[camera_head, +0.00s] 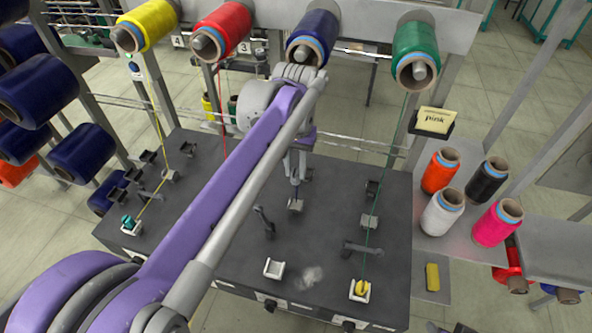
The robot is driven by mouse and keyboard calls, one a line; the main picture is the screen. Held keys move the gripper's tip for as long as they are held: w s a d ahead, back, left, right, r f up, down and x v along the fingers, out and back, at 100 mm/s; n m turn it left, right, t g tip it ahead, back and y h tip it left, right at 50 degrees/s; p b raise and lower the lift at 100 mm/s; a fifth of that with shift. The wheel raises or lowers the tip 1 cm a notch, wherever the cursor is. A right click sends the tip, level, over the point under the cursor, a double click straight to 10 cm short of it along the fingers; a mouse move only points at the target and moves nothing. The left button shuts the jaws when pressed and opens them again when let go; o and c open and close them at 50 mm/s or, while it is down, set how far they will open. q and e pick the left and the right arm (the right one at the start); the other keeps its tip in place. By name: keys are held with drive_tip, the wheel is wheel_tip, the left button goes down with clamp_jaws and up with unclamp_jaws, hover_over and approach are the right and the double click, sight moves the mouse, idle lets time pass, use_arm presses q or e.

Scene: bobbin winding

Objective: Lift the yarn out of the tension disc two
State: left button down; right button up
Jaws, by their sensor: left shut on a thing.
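My left arm reaches in from the lower left. Its gripper (296,178) points down, shut, just above a small grey tension disc block (295,205) on the dark machine top. The block lies below the blue yarn cone (313,38), so the thing in the jaws appears to be the blue yarn. A bit of dark blue shows at the fingertips, but the strand is too thin to follow and partly hidden by the arm. Whether the strand is in or clear of the disc cannot be told. My right gripper is out of view.
Yellow (152,22), red (224,28) and green (416,50) cones hang on the top bar. The yellow, red and green strands run down to the machine top (330,240). An empty white holder (274,268) stands at the front. Spare cones (440,172) stand at the right.

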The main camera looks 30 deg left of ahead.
use_arm(q)
drive_tip(key=shift+w+a+r, duration=0.1)
drive_tip(key=shift+w+r, duration=0.1)
drive_tip(key=shift+w, duration=0.05)
wheel_tip(320, 180, down, 7)
drive_tip(key=b, duration=0.4)
drive_tip(key=shift+r, duration=0.1)
drive_tip(key=shift+f+b, duration=0.25)
drive_tip(key=shift+b, duration=0.1)
drive_tip(key=shift+r, duration=0.2)
drive_tip(key=shift+w, duration=0.1)
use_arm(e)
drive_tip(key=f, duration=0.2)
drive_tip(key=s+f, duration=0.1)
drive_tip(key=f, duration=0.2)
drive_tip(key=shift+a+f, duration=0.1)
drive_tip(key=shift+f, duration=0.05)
use_arm(q)
drive_tip(key=shift+p, duration=0.3)
drive_tip(key=shift+f, duration=0.2)
drive_tip(key=shift+f+b, duration=1.05)
drive_tip(key=shift+f, duration=0.7)
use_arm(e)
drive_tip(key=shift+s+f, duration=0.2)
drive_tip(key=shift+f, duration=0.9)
